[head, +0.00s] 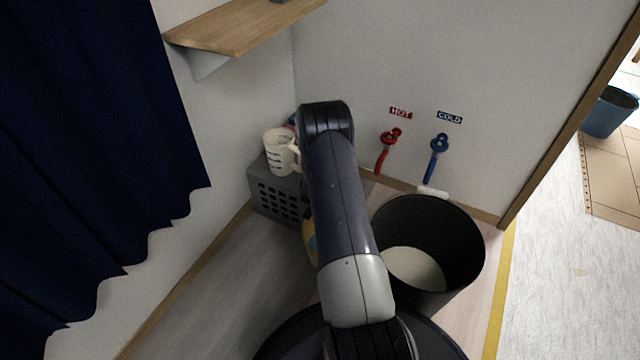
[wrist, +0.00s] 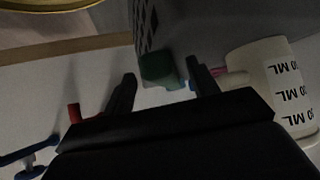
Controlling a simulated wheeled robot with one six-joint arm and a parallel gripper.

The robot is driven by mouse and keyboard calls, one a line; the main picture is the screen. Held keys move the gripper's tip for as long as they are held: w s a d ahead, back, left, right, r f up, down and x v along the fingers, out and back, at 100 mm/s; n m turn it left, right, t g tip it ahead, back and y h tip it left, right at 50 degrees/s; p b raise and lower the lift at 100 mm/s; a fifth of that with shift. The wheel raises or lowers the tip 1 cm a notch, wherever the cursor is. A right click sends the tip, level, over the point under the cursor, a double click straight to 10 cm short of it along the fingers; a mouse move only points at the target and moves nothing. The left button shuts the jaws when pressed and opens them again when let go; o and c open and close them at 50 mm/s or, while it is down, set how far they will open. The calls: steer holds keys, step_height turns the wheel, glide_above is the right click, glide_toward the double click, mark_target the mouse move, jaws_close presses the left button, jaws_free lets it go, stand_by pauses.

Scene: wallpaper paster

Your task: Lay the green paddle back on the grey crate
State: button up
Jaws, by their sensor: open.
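The grey crate (head: 272,198) stands on the floor against the wall in the head view, partly behind my arm. It also shows at the top of the wrist view (wrist: 200,22). In the wrist view, a small part of the green paddle (wrist: 158,69) shows at the crate's edge, between the fingertips of my gripper (wrist: 162,72). The rest of the paddle is hidden or out of view. My gripper is open; I cannot tell whether a finger touches the paddle. In the head view my arm hides both gripper and paddle.
A white measuring cup (head: 279,152) stands on the crate, close beside one finger in the wrist view (wrist: 272,85). A black bucket (head: 445,235) stands right of my arm. Red (head: 387,150) and blue (head: 436,155) taps are on the wall. A wooden shelf (head: 240,25) juts out above.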

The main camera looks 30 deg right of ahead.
steer(key=p+v, duration=0.3)
steer(key=v, duration=0.7)
steer(key=shift+f, duration=0.1)
steer(key=b+x, duration=0.3)
steer(key=x, duration=0.7)
steer(key=shift+w+d+f+b, duration=0.15)
steer(key=shift+f+b, duration=0.05)
steer(key=shift+b, duration=0.2)
steer(key=shift+w+d+r, duration=0.1)
steer(key=shift+w, duration=0.05)
steer(key=shift+r+p, duration=0.25)
steer(key=shift+p, duration=0.1)
steer(key=shift+f, duration=0.15)
